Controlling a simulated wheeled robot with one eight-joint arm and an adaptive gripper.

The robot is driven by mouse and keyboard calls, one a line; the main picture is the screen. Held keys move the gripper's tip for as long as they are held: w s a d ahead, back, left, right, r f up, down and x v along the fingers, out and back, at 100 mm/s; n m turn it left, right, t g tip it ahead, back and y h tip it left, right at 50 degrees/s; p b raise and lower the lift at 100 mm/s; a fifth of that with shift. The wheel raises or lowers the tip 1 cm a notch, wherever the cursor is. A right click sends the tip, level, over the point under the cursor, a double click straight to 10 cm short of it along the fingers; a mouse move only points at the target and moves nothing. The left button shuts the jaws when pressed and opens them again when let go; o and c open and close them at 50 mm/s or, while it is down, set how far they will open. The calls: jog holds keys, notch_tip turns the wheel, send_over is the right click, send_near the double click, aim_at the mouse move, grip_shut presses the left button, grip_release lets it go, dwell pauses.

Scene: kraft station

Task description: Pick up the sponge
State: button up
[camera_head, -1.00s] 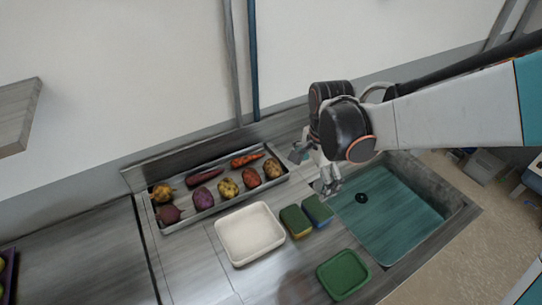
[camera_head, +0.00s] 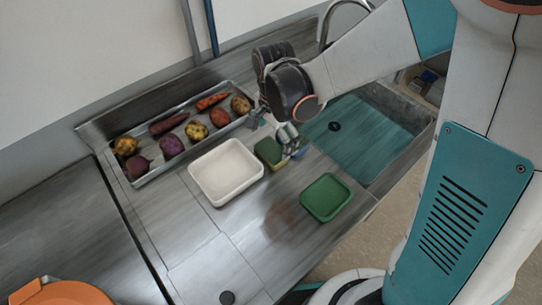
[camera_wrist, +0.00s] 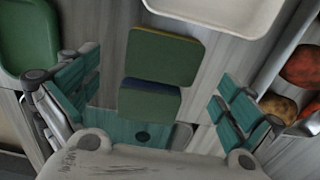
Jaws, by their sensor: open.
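Two sponges lie side by side on the counter. The green and yellow sponge (camera_head: 268,152) is next to the white tray; it also shows in the wrist view (camera_wrist: 165,57). The green and blue sponge (camera_wrist: 150,101) is nearer the sink; in the head view (camera_head: 300,152) my gripper partly hides it. My gripper (camera_head: 275,130) is open and empty above the sponges. In the wrist view its teal fingers (camera_wrist: 154,95) stand wide to either side of the green and blue sponge. I cannot tell the exact height left above it.
A white tray (camera_head: 203,190) stands left of the sponges, and a green tray (camera_head: 327,197) in front of them. A metal tray (camera_head: 136,182) of vegetables is at the back left. The sink (camera_head: 362,150) is on the right, with a faucet (camera_head: 345,8) behind it.

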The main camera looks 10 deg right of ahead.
aim_at(272, 149)
jog(key=shift+w+a+f+b, duration=0.15)
jog(key=shift+f+b, duration=0.75)
jog(key=shift+f, duration=0.45)
jog(key=shift+s+a+f+b, duration=0.1)
jog(key=shift+f+b, duration=0.75)
jog(key=shift+f, duration=0.45)
jog(key=shift+r, duration=0.1)
jog(key=c, duration=0.7)
jog(key=shift+c, duration=0.3)
notch_tip(272, 149, up, 20)
jog(key=p, duration=1.4)
